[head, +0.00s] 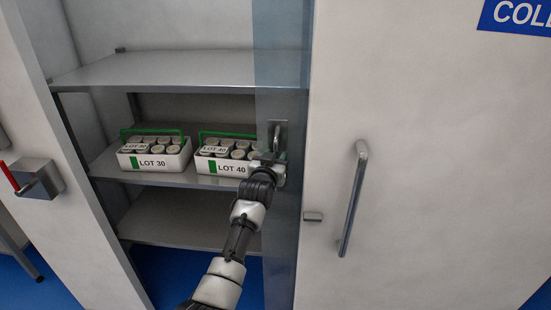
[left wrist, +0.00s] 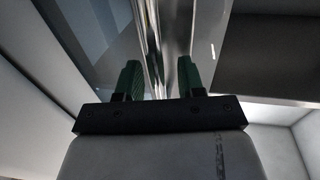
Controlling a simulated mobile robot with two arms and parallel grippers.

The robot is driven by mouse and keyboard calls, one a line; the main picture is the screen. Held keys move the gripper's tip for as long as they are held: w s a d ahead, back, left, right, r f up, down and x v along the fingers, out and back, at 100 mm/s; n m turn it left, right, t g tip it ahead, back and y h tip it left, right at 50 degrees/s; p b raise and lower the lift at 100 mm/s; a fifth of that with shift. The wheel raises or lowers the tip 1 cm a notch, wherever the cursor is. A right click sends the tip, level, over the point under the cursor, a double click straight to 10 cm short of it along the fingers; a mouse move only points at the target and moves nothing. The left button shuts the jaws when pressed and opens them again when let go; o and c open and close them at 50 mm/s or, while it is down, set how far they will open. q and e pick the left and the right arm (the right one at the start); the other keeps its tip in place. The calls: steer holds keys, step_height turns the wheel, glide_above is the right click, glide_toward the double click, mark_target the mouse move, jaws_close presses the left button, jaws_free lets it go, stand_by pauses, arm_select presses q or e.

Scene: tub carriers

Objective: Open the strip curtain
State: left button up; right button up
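The strip curtain (head: 283,70) is a see-through bluish panel at the right side of the shelf opening, beside the white door. It covers only the right end of the shelves; the opening to its left is uncovered. A metal handle (head: 277,132) is on the curtain. My left gripper (head: 274,160) is at the lower part of this handle. In the left wrist view, its two green fingers (left wrist: 158,78) stand apart, with a shiny upright bar (left wrist: 153,45) between them and a gap showing at the right finger. My right gripper is not in view.
Two white carriers, LOT 30 (head: 153,162) and LOT 40 (head: 221,167), with green handles stand on the middle shelf (head: 112,164). A white door (head: 430,150) with a long handle (head: 352,200) is at right. A red-levered latch (head: 38,181) is on the left panel.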

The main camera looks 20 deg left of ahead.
arm_select(q)
steer(key=s+b, duration=0.2)
steer(key=s, duration=0.8)
steer(key=shift+s+d, duration=0.2)
steer(key=shift+s, duration=0.2)
